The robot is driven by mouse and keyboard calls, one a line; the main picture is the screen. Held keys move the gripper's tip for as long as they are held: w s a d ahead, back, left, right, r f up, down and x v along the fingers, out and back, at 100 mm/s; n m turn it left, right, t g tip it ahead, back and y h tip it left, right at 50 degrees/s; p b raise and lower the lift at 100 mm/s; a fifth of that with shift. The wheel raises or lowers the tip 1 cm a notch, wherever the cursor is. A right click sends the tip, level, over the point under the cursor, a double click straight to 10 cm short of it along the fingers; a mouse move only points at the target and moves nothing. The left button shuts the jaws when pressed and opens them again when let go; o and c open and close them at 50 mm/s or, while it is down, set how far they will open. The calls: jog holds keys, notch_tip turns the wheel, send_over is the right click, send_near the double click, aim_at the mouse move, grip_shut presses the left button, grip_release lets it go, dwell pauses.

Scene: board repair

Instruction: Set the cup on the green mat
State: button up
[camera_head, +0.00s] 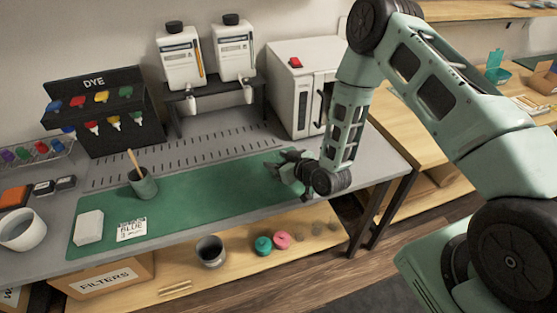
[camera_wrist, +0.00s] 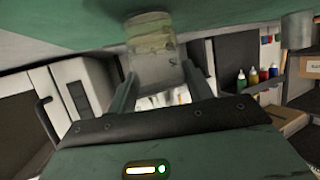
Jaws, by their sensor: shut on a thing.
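My gripper (camera_head: 279,165) is low over the right end of the green mat (camera_head: 215,192). In the wrist view my gripper (camera_wrist: 160,70) has its two fingers on either side of a pale see-through cup (camera_wrist: 150,38) and is shut on it. The cup's far end overlaps the green surface (camera_wrist: 60,30) there; I cannot tell if it touches the mat. In the head view the cup is hidden or too small to make out.
On the mat stand a dark green pot with a stick (camera_head: 143,185), a white block (camera_head: 89,227) and a card reading BLUE (camera_head: 131,229). A white cabinet (camera_head: 300,92) stands behind my gripper. The mat's middle is clear.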

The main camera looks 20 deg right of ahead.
jog(key=o, duration=1.1)
jog(key=shift+f, duration=0.1)
